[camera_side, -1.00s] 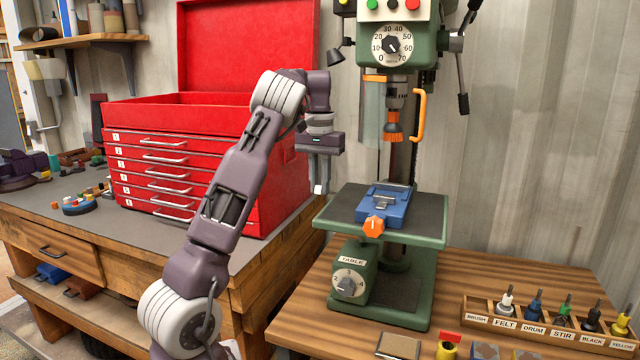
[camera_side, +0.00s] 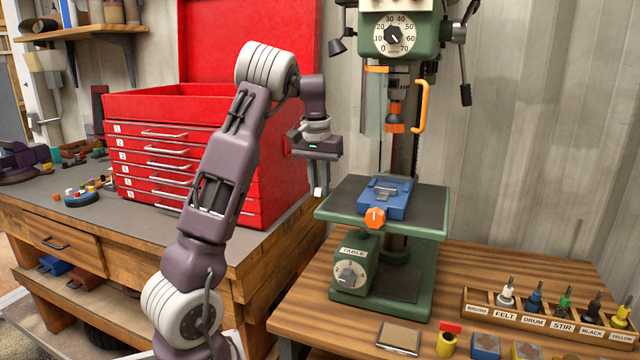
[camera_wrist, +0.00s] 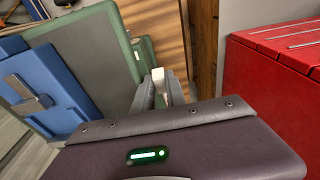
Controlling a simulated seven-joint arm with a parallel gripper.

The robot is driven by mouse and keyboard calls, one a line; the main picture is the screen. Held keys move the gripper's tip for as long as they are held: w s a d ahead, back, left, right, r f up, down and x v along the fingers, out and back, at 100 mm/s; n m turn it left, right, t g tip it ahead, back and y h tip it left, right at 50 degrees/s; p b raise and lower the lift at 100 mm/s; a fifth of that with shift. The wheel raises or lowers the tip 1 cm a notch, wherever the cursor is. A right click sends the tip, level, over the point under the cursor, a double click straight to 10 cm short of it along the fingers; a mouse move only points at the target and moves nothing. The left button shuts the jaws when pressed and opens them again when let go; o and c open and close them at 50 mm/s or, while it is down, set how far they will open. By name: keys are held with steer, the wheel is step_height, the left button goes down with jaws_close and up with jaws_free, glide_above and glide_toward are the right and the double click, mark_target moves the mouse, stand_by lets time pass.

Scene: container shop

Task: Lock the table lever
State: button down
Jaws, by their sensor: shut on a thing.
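My gripper (camera_side: 318,186) points down beside the left edge of the drill press table (camera_side: 420,205). Its fingers are closed around a small white piece (camera_side: 318,192), which also shows between the fingertips in the wrist view (camera_wrist: 157,75). I cannot tell whether this piece is the end of the table lever; any shaft behind it is hidden. The table has a green rim and a dark top. A green housing labelled TABLE (camera_side: 353,252) with a grey knob (camera_side: 347,273) sits below its front left.
A blue vise (camera_side: 388,195) with an orange knob (camera_side: 375,217) sits on the table. The drill's orange chuck (camera_side: 395,127) hangs above it. A red tool chest (camera_side: 285,190) stands close on the left. A labelled bit rack (camera_side: 482,311) is at the right.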

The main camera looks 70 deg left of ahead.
steer(key=c, duration=1.4)
jaws_free()
steer(key=shift+o, duration=0.2)
steer(key=shift+w, duration=0.1)
steer(key=shift+w+a+r, duration=0.1)
steer(key=shift+r, duration=0.1)
step_height(320, 180, up, 9)
steer(key=g+h, duration=0.1)
steer(key=d+r+t, duration=0.2)
steer(key=d+r, duration=0.3)
steer(key=d, duration=0.4)
steer(key=s+d+f+m, duration=0.1)
steer(key=s+d, duration=0.3)
steer(key=d, duration=0.4)
steer(key=s+d+f+m+t, duration=0.1)
steer(key=s+d+f+m, duration=0.1)
steer(key=d, duration=0.5)
steer(key=s+d+f+m+t, duration=0.1)
steer(key=s+d+f+m, duration=0.1)
steer(key=s+d, duration=0.5)
steer(key=shift+d+f+m+h, duration=0.25)
steer(key=shift+d+m+h, duration=0.05)
steer(key=shift+d+m, duration=0.5)
